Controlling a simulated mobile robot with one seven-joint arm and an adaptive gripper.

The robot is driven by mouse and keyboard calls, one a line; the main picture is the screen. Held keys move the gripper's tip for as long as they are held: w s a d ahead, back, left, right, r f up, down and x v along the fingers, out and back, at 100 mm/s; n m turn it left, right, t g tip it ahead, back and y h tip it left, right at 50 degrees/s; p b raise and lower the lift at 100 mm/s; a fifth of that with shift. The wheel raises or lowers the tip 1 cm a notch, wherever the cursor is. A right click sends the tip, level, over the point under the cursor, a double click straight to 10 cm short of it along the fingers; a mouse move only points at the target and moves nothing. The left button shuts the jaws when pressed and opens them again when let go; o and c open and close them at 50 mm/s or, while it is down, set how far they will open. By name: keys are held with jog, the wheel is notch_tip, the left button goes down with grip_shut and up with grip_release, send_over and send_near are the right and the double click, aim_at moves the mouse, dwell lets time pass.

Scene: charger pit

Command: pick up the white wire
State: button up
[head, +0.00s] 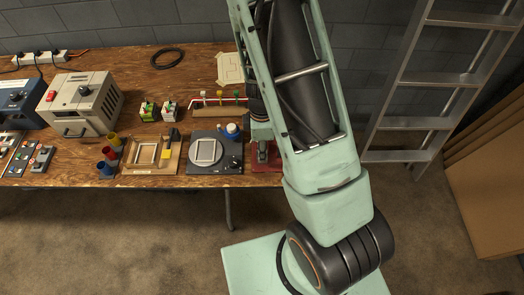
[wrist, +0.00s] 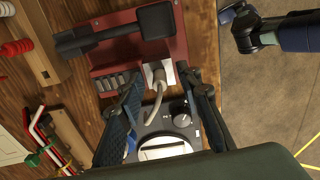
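A pale off-white curved wire or cable (wrist: 158,99) rises from a whitish square plate (wrist: 152,72) at the edge of a red tray in the wrist view. It bends down between my fingers. My gripper (wrist: 160,84) is open, with one dark finger on each side of the pale piece, and there are visible gaps to it. I cannot tell how far above it the fingertips are. Another thin white strand (wrist: 38,118) lies beside a red one at the left of the wrist view.
The red tray (wrist: 179,50) holds a black hammer-like tool (wrist: 115,32) and several metal sockets. A black plate with a dial (wrist: 182,121) lies close below the fingers. The wooden table (head: 130,128) carries many devices. A ladder (head: 415,122) stands right of the table.

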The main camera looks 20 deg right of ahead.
grip_shut()
jog(key=shift+r, duration=0.1)
